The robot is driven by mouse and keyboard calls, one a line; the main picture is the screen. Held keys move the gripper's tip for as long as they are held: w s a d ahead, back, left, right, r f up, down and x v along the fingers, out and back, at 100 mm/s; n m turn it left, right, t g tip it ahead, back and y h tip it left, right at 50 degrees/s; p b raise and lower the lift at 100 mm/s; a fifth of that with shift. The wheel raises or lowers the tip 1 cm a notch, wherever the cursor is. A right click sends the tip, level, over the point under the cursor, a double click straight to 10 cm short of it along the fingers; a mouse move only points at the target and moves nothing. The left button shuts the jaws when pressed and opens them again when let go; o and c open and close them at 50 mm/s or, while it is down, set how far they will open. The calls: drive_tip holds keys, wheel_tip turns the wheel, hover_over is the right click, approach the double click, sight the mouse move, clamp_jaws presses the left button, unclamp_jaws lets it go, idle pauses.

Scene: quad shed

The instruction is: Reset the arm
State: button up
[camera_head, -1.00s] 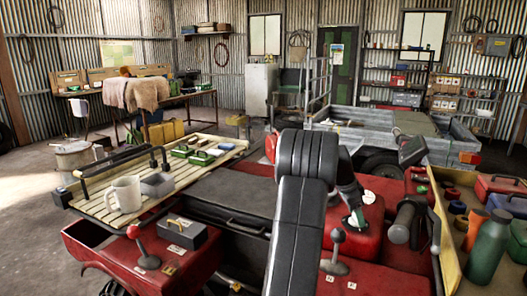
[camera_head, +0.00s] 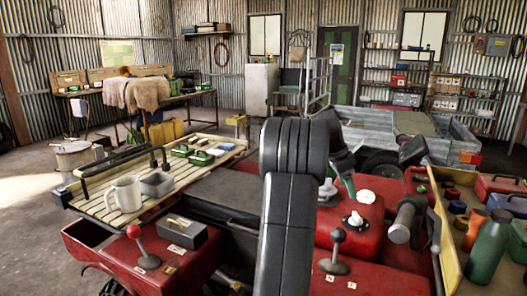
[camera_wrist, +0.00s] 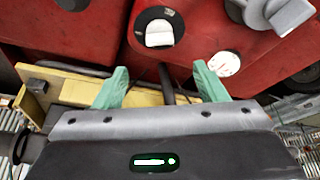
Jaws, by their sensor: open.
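My gripper (camera_wrist: 160,80) has two green fingers, set apart with nothing between them. In the wrist view it is above the red body of the vehicle (camera_wrist: 85,40), and a white-topped black knob (camera_wrist: 158,32) and a white round cap (camera_wrist: 224,63) lie beyond the fingertips. In the head view my dark arm stands in the middle and hides most of the gripper; one green finger shows behind it, above the red body.
A slatted rack (camera_head: 92,205) at left carries a mug (camera_head: 124,193), a grey bin (camera_head: 157,184) and green trays (camera_head: 201,158). A wooden box (camera_head: 447,240) at right holds a green bottle (camera_head: 488,248). A grey trailer (camera_head: 375,133) stands behind. Open floor lies at left.

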sight(357, 215)
drive_tip(key=x, duration=1.1)
drive_tip(key=shift+f, duration=0.2)
drive_tip(key=shift+n, duration=0.5)
drive_tip(key=shift+s+r+n+t, duration=0.15)
drive_tip(key=shift+n+t, duration=0.45)
drive_tip(key=shift+n, duration=0.2)
drive_tip(key=n+t+p, duration=0.1)
drive_tip(key=n, duration=0.1)
drive_tip(key=shift+n+y+p, duration=0.3)
drive_tip(key=shift+n, duration=0.1)
drive_tip(key=shift+s+d+n+t+y+p, duration=0.15)
drive_tip(key=shift+n+t+y+p, duration=0.35)
drive_tip(key=shift+n+p, duration=0.9)
drive_tip(key=shift+d+n+t+y+p, duration=0.1)
drive_tip(key=shift+n+t+y+p, duration=0.45)
drive_tip(key=shift+n, duration=1.45)
drive_tip(key=shift+g, duration=0.25)
drive_tip(key=shift+b+v, duration=0.35)
drive_tip(key=shift+v, duration=2.4)
drive_tip(key=shift+a, duration=0.1)
